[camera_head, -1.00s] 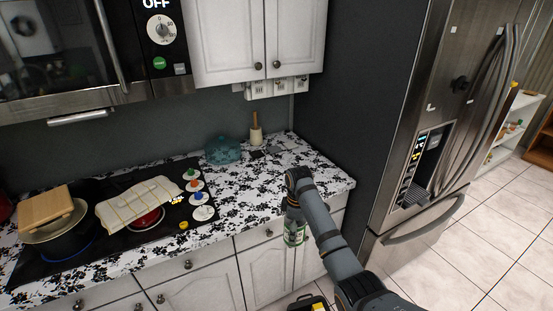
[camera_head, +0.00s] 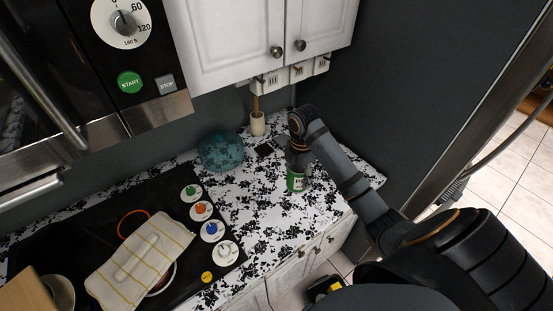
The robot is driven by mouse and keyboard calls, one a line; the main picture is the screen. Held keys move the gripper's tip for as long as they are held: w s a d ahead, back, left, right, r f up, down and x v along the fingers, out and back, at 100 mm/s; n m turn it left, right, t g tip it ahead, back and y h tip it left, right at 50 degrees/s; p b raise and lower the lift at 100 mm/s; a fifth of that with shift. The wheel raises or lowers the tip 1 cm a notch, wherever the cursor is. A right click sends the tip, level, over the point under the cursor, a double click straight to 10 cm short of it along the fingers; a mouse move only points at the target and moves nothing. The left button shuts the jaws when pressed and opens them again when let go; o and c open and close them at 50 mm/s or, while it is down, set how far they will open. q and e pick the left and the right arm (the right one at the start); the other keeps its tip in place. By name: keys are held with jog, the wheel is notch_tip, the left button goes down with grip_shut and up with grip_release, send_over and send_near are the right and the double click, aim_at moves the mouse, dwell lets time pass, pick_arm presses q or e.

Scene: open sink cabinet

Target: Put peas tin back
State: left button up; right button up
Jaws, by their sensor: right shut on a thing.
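The peas tin (camera_head: 295,183), green with a pale label, is in my right gripper (camera_head: 298,168) in the head view. The gripper is shut on it from above, and the fingers and wrist hide the tin's top. The tin is upright or nearly so, over the patterned worktop (camera_head: 245,205) to the right of the hob. I cannot tell whether its base touches the surface. My left gripper is not in view.
The hob (camera_head: 95,210) with a cloth (camera_head: 142,262) lies left. Wall cabinets (camera_head: 235,40) hang above. The worktop around the tin is mostly clear.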

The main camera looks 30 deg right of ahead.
jog(key=w+f+b, duration=0.1)
jog(key=w+d+f+b, duration=0.1)
jog(key=b, duration=0.1)
jog(key=shift+w, duration=0.25)
jog(key=w+d+f+b, duration=0.1)
jog(key=w+f, duration=0.1)
jog(key=w, duration=0.1)
jog(key=w+f+b, duration=0.2)
jog(key=w, duration=0.1)
jog(key=w+d+f+b, duration=0.1)
jog(key=w+f+b, duration=0.1)
jog(key=w, duration=0.2)
jog(key=shift+d+f, duration=0.25)
jog(key=shift+d, duration=0.05)
jog(key=shift+w+d+f, duration=0.1)
jog(key=shift+w+f, duration=0.05)
jog(key=shift+f, duration=0.25)
jog(key=shift+w+f, duration=0.25)
jog(key=shift+f, duration=0.15)
notch_tip(320, 180, down, 2)
jog(key=shift+f+p, duration=0.2)
jog(key=shift+p, duration=0.55)
jog(key=shift+f, duration=0.2)
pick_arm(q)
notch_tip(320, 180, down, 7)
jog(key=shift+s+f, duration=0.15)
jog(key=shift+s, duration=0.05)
pick_arm(e)
jog(key=shift+f, duration=0.15)
